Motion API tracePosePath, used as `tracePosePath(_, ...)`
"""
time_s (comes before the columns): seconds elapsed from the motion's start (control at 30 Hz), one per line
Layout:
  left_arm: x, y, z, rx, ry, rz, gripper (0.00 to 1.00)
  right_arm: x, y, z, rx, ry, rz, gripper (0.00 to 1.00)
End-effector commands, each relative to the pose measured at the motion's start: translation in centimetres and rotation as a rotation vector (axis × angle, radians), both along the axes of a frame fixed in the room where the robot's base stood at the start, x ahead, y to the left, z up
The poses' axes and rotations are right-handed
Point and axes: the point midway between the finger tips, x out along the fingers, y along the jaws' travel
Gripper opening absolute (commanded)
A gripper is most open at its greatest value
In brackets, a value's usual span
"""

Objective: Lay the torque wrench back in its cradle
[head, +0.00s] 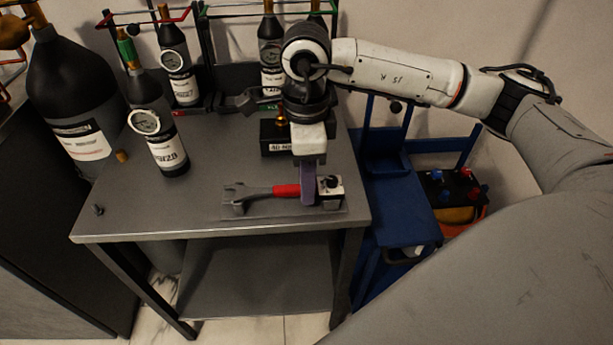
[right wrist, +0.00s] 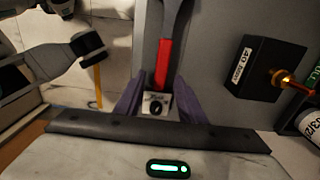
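The torque wrench (head: 285,190) has a grey open jaw at the left and a red handle, and lies level low over the grey table. In the right wrist view its red handle (right wrist: 163,65) runs between my fingers. A small white and black block (head: 330,187) sits at the handle's right end; I cannot tell if it belongs to the cradle. My right gripper (head: 307,190) points down at the handle, purple fingers either side, with a gap beside it in the right wrist view (right wrist: 158,88). My left gripper seems to show side-on there (right wrist: 98,88), one yellow finger visible.
A black box labelled 40 Nm (right wrist: 268,68) stands behind the wrench. Dark bottles with gauges (head: 165,150) stand at the table's back and left. A blue cart (head: 400,205) is to the right. The table's front left (head: 150,210) is mostly clear, with a small peg.

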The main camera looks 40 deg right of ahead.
Motion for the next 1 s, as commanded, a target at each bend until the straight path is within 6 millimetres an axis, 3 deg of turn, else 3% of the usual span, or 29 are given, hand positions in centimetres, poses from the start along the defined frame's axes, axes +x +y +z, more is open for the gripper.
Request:
tracePosePath(0.37,-0.1,-0.1,0.0,-0.006,0.005,0.001,0.31,0.0,0.0,-0.1,-0.001,0.002,0.0,0.37)
tracePosePath(0.8,-0.5,0.1,0.8,-0.002,0.007,-0.003,0.31,0.1,0.1,8.2,0.001,-0.003,0.001,0.37)
tracePosePath(1.0,-0.5,0.1,0.8,0.001,0.007,-0.003,0.31,0.0,0.1,10.1,0.001,-0.001,0.0,0.37)
